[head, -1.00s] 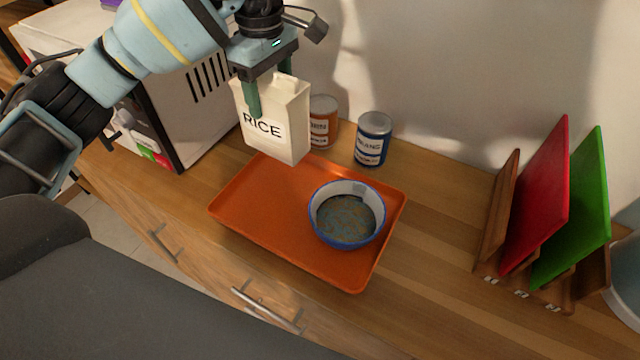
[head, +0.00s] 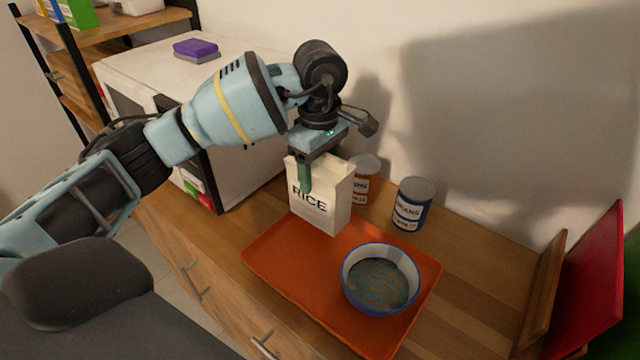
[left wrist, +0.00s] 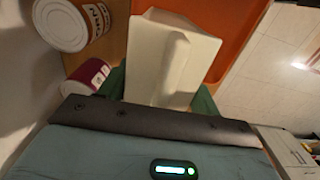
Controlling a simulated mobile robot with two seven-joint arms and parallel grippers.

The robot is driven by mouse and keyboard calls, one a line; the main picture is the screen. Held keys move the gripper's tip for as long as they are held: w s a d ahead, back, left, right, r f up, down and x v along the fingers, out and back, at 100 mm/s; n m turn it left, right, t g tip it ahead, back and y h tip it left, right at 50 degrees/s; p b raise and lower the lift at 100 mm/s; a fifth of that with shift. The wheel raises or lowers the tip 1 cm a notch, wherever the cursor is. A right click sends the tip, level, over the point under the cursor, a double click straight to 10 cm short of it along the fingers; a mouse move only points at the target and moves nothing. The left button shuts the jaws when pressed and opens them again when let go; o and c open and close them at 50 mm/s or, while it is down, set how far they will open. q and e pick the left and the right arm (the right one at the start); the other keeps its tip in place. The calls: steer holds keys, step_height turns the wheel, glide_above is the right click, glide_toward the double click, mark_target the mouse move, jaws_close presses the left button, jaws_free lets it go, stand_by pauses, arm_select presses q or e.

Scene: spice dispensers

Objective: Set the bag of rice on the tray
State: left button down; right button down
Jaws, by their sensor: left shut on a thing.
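The bag of rice (head: 327,204) is a cream carton with RICE in dark letters. My left gripper (head: 306,175) is shut on its top and holds it upright over the back left part of the orange tray (head: 285,258). I cannot tell whether its base touches the tray. In the left wrist view, the bag (left wrist: 165,60) sits between the green fingers, with the orange tray (left wrist: 232,30) beside it. A blue-rimmed bowl (head: 380,280) stands on the tray's right part. My right gripper is not in view.
A beans can (head: 411,205) and a corn can (head: 363,182) stand behind the tray near the wall. A white appliance (head: 150,75) is at the left. A rack with a red board (head: 590,285) is at the right. The tray's front left is clear.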

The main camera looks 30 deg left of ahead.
arm_select(q)
steer(key=shift+f, duration=1.85)
steer(key=shift+c, duration=1.6)
jaws_free()
steer(key=shift+f, duration=0.1)
step_height(320, 180, up, 12)
steer(key=shift+r, duration=0.15)
